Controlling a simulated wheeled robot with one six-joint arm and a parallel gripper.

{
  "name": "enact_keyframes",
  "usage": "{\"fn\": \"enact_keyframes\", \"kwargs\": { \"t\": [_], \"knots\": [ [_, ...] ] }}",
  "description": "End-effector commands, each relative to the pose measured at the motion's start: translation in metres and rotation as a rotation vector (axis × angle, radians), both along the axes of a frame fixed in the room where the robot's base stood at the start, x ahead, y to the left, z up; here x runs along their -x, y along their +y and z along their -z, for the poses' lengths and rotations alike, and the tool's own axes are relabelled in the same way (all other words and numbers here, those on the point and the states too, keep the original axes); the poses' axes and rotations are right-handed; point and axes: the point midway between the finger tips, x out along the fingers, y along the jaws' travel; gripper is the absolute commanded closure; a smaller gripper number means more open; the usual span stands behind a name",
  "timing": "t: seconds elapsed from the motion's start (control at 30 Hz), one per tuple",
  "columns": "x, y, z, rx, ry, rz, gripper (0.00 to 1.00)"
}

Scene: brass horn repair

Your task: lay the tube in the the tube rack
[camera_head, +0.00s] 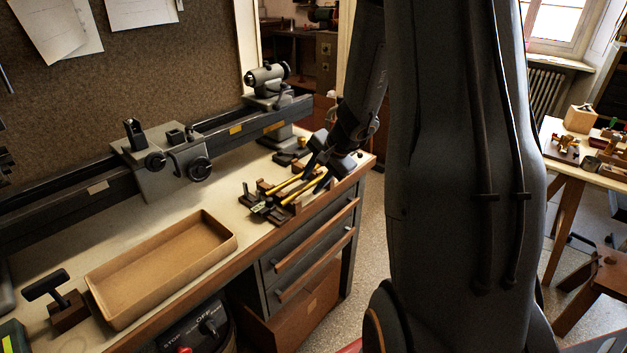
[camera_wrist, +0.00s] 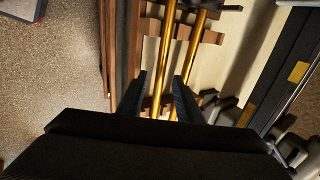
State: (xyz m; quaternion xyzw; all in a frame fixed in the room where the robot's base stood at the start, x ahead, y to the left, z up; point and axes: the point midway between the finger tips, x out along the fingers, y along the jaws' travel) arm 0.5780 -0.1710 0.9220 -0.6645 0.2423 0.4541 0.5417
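Two slim brass tubes, a left one (camera_wrist: 167,50) and a right one (camera_wrist: 193,50), lie side by side across the notched wooden tube rack (camera_wrist: 211,37). In the head view, brass tubes (camera_head: 285,185) show at the rack near the bench's right end. My gripper (camera_wrist: 158,98) is over the rack with its two dark fingers apart. I cannot tell how deep the tubes sit in the notches.
A long dark lathe bed (camera_head: 224,135) runs behind the rack. An empty tan tray (camera_head: 165,262) lies on the bench to the left, with a T-handled tool (camera_head: 62,300) beside it. The bench's front edge and drawers (camera_head: 310,245) are close to the rack.

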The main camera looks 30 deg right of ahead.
Motion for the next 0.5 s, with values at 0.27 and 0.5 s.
{"fn": "enact_keyframes", "kwargs": {
  "t": [0.27,0.5],
  "knots": [
    [0.007,-0.003,-0.014,0.002,-0.002,0.000,0.68],
    [0.025,-0.010,-0.047,0.001,-0.002,0.001,0.68]
  ]
}}
